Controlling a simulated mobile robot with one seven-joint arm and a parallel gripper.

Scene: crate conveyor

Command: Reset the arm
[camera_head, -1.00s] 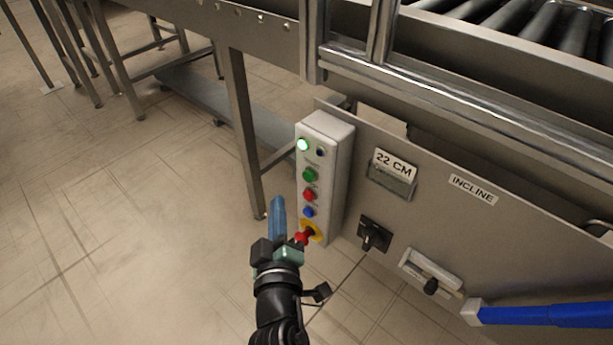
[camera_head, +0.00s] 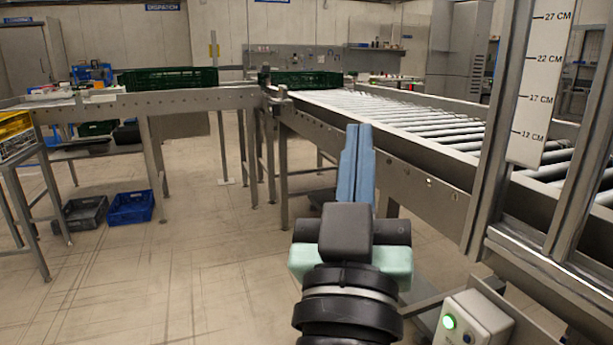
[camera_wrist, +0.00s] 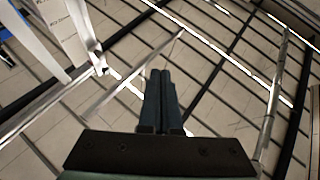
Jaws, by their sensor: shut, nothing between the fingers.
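My gripper (camera_head: 358,135) is in the middle of the head view, pointing away from me and up, with its blue fingers together and nothing between them. It appears in front of the roller conveyor's side frame, held in the air. In the wrist view my gripper (camera_wrist: 160,75) also shows both dark fingers side by side, with floor and metal bars beyond.
The roller conveyor (camera_head: 415,165) runs along the right to the back. An upright post with a height scale (camera_head: 539,95) stands at right. Green crates (camera_head: 170,79) sit on the far conveyor. A blue crate (camera_head: 130,207) lies on the floor at left. Open floor (camera_head: 200,270) is at front left.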

